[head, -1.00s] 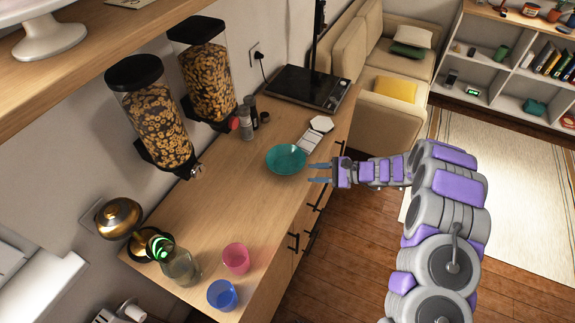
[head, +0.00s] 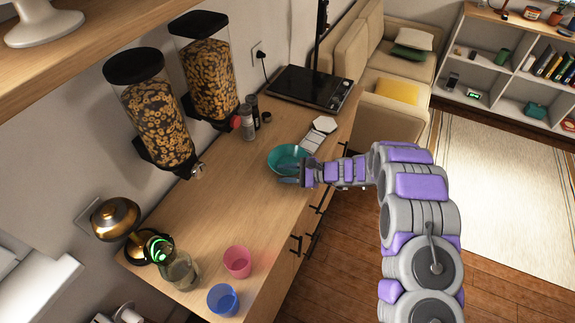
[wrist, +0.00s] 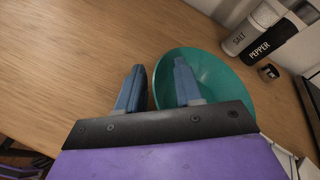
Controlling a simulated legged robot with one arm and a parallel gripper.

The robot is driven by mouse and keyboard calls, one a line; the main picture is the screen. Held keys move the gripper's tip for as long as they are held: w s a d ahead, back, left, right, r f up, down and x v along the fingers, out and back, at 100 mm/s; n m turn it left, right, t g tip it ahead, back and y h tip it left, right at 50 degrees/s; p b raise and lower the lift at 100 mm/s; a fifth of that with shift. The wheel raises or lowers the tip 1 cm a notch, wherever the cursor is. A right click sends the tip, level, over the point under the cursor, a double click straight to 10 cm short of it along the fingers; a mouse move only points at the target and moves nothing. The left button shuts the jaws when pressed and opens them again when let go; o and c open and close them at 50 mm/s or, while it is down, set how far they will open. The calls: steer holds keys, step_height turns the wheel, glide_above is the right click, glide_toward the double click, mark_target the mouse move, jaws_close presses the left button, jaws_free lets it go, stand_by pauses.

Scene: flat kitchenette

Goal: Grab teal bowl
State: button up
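The teal bowl (head: 283,154) sits upright on the wooden counter, near its front edge. My gripper (head: 289,174) is at the bowl's near side, and its fingers overlap the bowl in the head view. In the wrist view, my gripper (wrist: 156,82) is open, with a gap between its two blue fingers. The right finger lies over the teal bowl (wrist: 216,78), and the left finger is outside it over bare counter. The bowl's left rim passes between the fingers. I cannot tell whether either finger touches the bowl.
Salt and pepper shakers (wrist: 258,33) stand behind the bowl. A black cooktop (head: 309,88) lies farther along the wooden counter (head: 215,215). Pink (head: 237,262) and blue (head: 222,299) cups stand at the near end. Two cereal dispensers (head: 160,120) hang on the wall above.

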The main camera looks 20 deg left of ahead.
steer(key=shift+d+r, duration=0.15)
steer(key=shift+d, duration=0.25)
steer(key=c, duration=0.5)
jaws_close()
steer(key=shift+a, duration=0.1)
steer(key=shift+a, duration=0.1)
